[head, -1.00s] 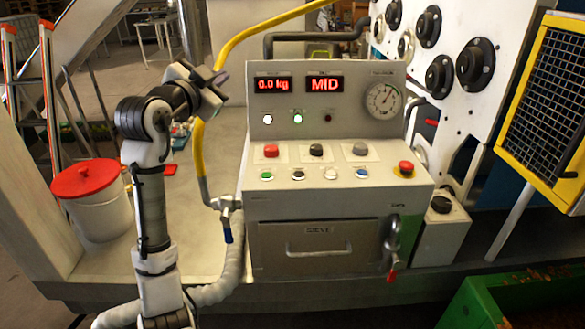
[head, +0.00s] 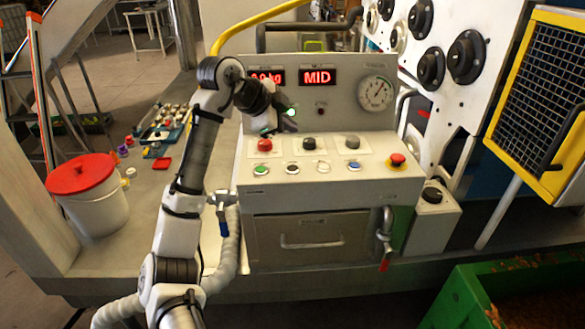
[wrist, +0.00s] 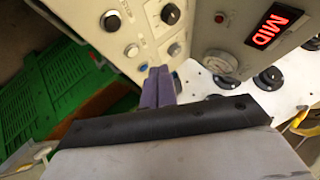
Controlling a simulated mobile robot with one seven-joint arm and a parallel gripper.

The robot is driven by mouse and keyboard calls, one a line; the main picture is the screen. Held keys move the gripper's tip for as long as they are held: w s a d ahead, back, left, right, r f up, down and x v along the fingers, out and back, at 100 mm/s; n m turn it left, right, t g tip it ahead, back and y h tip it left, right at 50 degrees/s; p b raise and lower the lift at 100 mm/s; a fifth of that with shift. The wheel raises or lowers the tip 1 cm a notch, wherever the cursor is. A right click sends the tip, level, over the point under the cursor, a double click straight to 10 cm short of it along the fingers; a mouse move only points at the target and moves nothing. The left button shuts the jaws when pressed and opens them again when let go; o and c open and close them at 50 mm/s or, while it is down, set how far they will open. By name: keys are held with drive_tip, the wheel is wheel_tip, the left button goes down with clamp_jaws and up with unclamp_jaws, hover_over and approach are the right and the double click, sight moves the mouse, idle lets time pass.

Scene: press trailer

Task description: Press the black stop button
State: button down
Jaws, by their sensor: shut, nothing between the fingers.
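The grey control panel (head: 330,185) has a lower row of small round buttons: green, black, white and blue. The small black button (head: 292,168) is second from the left. Above it, a larger black knob (head: 309,143) stands between a red one and a grey one. My gripper (head: 268,131) is shut and empty, over the back left of the sloping panel, up and left of the small black button. In the wrist view its purple fingers (wrist: 158,74) are together in front of the panel edge. Whether they touch anything cannot be told.
A red mushroom button (head: 397,159) sits at the panel's right. Red displays (head: 317,77) and a gauge (head: 376,93) are on the upright face behind. A white bucket with a red lid (head: 82,175) stands left. A green bin (head: 500,295) is at lower right.

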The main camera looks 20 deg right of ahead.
drive_tip(key=b, duration=0.5)
hover_over(288, 169)
wheel_tip(288, 169, down, 7)
drive_tip(key=shift+r, duration=0.1)
drive_tip(key=shift+f+b, duration=0.55)
drive_tip(key=shift+f, duration=0.35)
drive_tip(key=shift+f, duration=0.1)
idle(0.8)
drive_tip(key=shift+f, duration=0.3)
drive_tip(key=shift+f+b, duration=0.3)
drive_tip(key=shift+f, duration=0.1)
idle(0.6)
drive_tip(key=shift+r, duration=0.1)
drive_tip(key=shift+r+p, duration=0.7)
drive_tip(key=shift+r, duration=0.05)
